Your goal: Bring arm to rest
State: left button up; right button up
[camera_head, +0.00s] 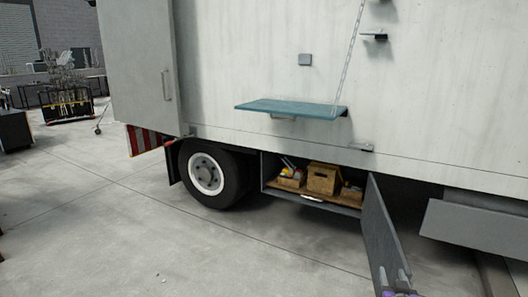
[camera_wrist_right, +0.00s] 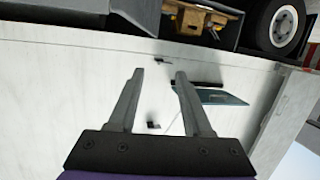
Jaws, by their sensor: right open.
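My right gripper (camera_head: 392,276) shows at the bottom right of the head view, in front of the lower part of the open compartment door (camera_head: 383,222). In the right wrist view my right gripper (camera_wrist_right: 157,78) is open, with its two fingers apart and nothing between them. That view looks toward the truck's white side (camera_wrist_right: 60,95) and appears upside down. Whether the gripper touches the door cannot be told. My left gripper is not in view.
The truck side (camera_head: 240,60) carries a fold-down teal shelf (camera_head: 290,108) on a chain. Below it, an open compartment holds a wooden box (camera_head: 323,178) beside a wheel (camera_head: 207,174). A grey panel (camera_head: 475,237) juts out at right. The concrete floor (camera_head: 110,230) at left is clear.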

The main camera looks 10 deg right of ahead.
jog(key=s+a+f+n+g+y, duration=0.2)
jog(key=s+a+f+g, duration=0.15)
jog(key=s+a, duration=0.55)
jog(key=s+a+f+n+g+y, duration=0.1)
jog(key=s+a+f+g+y, duration=0.3)
jog(key=s+a, duration=0.5)
jog(key=s+a+f+n+g+y, duration=0.1)
jog(key=s+a+f+n+g, duration=0.1)
jog(key=s+a+f, duration=0.5)
pick_arm(q)
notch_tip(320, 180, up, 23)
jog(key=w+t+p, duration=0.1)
jog(key=p, duration=1.9)
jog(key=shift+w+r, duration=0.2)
pick_arm(e)
notch_tip(320, 180, up, 25)
jog(key=s+a+t, duration=0.1)
jog(key=a, duration=0.1)
jog(key=shift+s+a, duration=0.15)
jog(key=shift+a, duration=0.15)
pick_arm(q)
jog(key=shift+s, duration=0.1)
pick_arm(e)
jog(key=shift+s, duration=0.1)
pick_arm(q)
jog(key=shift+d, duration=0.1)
